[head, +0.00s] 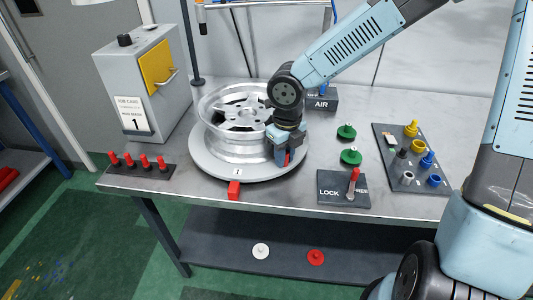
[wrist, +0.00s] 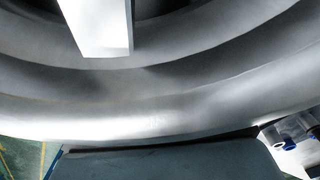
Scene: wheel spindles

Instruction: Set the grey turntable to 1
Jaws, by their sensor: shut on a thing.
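The grey turntable (head: 215,166) is a round disc on the bench, with a silver wheel (head: 222,140) lying flat on it. A small white label (head: 237,171), seemingly reading 1, sits at its front edge, just behind a red block (head: 234,189). My gripper (head: 284,152) is at the wheel's right front side, shut on the wheel's rim. In the wrist view the rim (wrist: 150,115) fills the picture, between a pale bar at the top and a dark pad at the bottom. The fingertips' contact is hidden in the head view.
A LOCK/FREE plate (head: 330,198) has a red lever (head: 353,181) near the FREE side. Red pegs (head: 145,162) stand at front left. A grey cabinet (head: 150,75) bears a job card (head: 132,116) reading 1. Green knobs (head: 346,131) and a parts board (head: 395,160) are right.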

